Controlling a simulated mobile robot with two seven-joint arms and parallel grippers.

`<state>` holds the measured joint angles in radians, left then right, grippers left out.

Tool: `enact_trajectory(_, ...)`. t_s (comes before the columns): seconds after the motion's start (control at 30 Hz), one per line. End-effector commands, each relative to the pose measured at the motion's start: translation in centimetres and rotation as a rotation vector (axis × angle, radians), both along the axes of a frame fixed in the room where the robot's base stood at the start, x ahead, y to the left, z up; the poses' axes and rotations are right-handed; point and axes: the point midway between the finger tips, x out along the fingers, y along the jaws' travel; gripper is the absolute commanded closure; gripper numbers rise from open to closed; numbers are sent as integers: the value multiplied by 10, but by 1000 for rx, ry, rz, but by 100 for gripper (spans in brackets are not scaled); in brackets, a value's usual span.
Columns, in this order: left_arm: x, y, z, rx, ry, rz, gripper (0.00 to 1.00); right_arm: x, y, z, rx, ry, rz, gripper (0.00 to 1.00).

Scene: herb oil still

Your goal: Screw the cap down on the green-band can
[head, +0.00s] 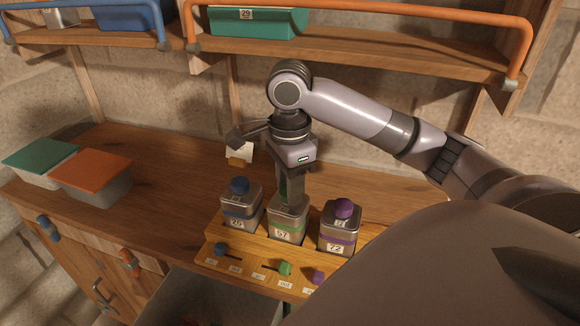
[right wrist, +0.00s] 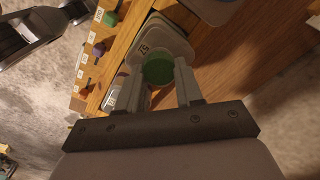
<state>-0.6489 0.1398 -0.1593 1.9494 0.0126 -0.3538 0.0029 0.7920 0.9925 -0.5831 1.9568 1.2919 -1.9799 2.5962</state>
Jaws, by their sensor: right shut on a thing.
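The green-band can (head: 285,231), labelled 57, stands upright in the middle slot of the wooden rack. My right gripper (head: 291,196) points down over its top. In the right wrist view my right gripper (right wrist: 163,82) is shut on the green cap (right wrist: 157,67), with one finger on each side. The can's top (right wrist: 172,40) shows beyond the cap. The cap is over the can's mouth, but the fingers and the cap hide whether it is seated.
A blue-capped can (head: 240,208) and a purple-capped can (head: 339,230) stand close on either side in the rack (head: 226,257). Blue, green and purple knobs line the rack's front. A shelf (head: 350,58) hangs above.

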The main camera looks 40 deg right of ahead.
Motion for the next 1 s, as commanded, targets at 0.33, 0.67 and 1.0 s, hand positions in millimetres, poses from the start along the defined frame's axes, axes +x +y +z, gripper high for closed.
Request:
enact_trajectory(0.33,0,0,0,0,1,0,61,2,1,1,7,-11,-357,96)
enact_trajectory(0.67,0,0,0,0,1,0,61,2,1,1,7,-12,-383,52)
enact_trajectory(1.0,0,0,0,0,1,0,61,1,0,0,3,-6,-380,39)
